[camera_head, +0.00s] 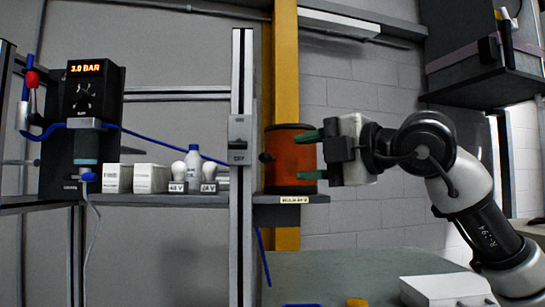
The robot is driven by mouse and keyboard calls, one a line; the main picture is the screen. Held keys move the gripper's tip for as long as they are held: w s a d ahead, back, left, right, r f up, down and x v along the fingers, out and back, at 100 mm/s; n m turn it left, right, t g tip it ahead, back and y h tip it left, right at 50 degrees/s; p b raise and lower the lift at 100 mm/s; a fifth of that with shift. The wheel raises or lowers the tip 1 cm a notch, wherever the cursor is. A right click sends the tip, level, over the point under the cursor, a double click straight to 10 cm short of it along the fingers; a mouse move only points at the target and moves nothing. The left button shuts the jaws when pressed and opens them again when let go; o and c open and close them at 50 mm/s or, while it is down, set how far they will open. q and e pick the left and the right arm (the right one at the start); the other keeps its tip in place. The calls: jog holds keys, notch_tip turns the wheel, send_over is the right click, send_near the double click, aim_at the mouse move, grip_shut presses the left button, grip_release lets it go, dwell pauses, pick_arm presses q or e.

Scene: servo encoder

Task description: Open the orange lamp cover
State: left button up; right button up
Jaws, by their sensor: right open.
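The orange lamp cover (290,160) is an upright cylinder with a dark top and bottom band, standing on a small grey shelf. A dark round knob (265,157) shows at its left side. My right gripper (308,156) comes in from the right with its green-tipped fingers open, one high and one low. The fingertips overlap the cover's right side in the picture; I cannot tell whether they touch it. What is inside the cover is hidden. My left gripper is not in view.
A metal upright with a switch box (239,139) stands just left of the cover. White boxes (151,178), bulbs (179,171) and a bottle (193,163) stand on the left shelf. A pressure display (94,90) is at far left. A white box (447,290) lies on the table below.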

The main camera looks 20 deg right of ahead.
aim_at(269, 158)
jog(key=shift+m+t+h, duration=0.4)
jog(key=shift+m+h, duration=0.2)
jog(key=w+a+p, duration=0.1)
jog(key=w, duration=0.1)
jog(key=w+a+p, duration=0.1)
jog(key=w+p, duration=0.1)
jog(key=w, duration=0.1)
jog(key=w+r+p, duration=0.1)
jog(key=w+p, duration=0.1)
jog(key=w, duration=0.1)
jog(key=shift+a, duration=0.4)
jog(key=shift+w+a+f, duration=0.2)
jog(key=shift+w+a, duration=0.1)
jog(key=shift+w, duration=0.2)
grip_shut()
